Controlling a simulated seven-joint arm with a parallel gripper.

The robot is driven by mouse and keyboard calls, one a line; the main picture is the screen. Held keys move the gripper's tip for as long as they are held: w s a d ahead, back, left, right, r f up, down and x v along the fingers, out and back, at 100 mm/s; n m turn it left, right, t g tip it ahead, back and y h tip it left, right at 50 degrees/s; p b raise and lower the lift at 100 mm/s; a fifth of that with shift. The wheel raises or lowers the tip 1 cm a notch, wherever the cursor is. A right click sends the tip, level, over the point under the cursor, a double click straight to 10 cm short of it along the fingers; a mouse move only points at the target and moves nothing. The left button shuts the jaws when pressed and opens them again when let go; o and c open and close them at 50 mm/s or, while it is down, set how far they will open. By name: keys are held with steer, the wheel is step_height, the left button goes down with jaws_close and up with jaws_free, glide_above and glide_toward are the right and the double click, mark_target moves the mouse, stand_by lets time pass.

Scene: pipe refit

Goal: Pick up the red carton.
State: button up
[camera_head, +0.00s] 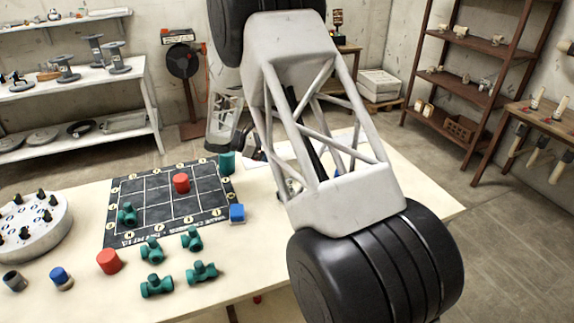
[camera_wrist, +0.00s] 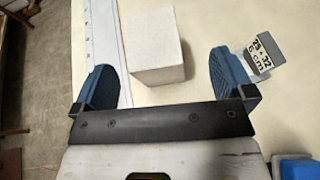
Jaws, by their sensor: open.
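My gripper (camera_wrist: 163,70) is open in the wrist view, with one blue finger on each side. A plain pale box (camera_wrist: 160,48) stands on the tabletop, between and just beyond the fingers, with clear gaps on both sides. It looks white, not red. I see no red carton in either view. My arm hides part of the table in the head view, and the gripper is not clear there.
The dark grid board (camera_head: 158,212) lies on the table (camera_head: 75,293), with several green pipe fittings (camera_head: 202,272) near it. A round grey fixture (camera_head: 32,232) stands at left.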

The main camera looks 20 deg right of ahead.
steer(key=shift+w+f+n, duration=0.3)
steer(key=shift+w+f, duration=0.4)
steer(key=shift+f, duration=0.1)
steer(key=shift+x, duration=1.3)
steer(key=shift+d, duration=0.1)
steer(key=shift+x, duration=2.5)
steer(key=c, duration=1)
